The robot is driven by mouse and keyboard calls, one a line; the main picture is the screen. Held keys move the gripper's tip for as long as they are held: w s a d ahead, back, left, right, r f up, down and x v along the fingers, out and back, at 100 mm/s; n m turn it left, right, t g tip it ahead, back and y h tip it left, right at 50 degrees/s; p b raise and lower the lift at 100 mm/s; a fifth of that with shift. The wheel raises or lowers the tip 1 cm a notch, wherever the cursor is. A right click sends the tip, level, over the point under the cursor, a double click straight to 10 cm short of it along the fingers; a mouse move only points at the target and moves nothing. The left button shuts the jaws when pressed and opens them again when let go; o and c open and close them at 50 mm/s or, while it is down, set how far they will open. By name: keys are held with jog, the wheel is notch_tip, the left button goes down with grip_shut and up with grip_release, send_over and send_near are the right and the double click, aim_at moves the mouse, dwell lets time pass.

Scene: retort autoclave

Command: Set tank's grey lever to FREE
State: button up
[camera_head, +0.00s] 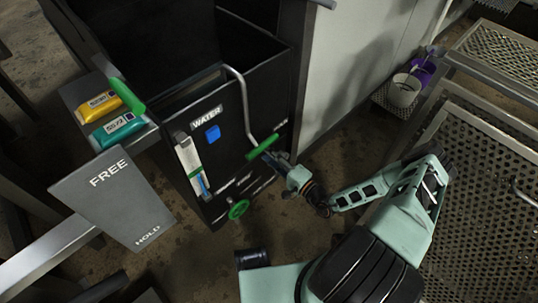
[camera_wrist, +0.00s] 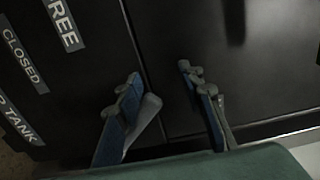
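The black tank (camera_head: 268,95) stands at the centre of the head view, marked WATER. A bent grey rod (camera_head: 243,100) runs down its front to a green grip (camera_head: 265,146); I cannot tell whether this is the grey lever. My gripper (camera_head: 277,160) is at the tank's front, close by the green grip; contact is unclear. In the wrist view my gripper (camera_wrist: 158,78) is open and empty, facing the black panel (camera_wrist: 155,35). A FREE label (camera_wrist: 64,22) and a CLOSED label (camera_wrist: 24,60) show at its left. No lever shows between the fingers.
A grey plate (camera_head: 118,200) reading FREE and HOLD is in the left foreground. A green round knob (camera_head: 238,209) sits low on the tank. Yellow and teal packs (camera_head: 98,104) lie on a ledge at left. Perforated metal racks (camera_head: 480,170) fill the right side.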

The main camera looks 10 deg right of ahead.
jog(key=shift+r, duration=0.3)
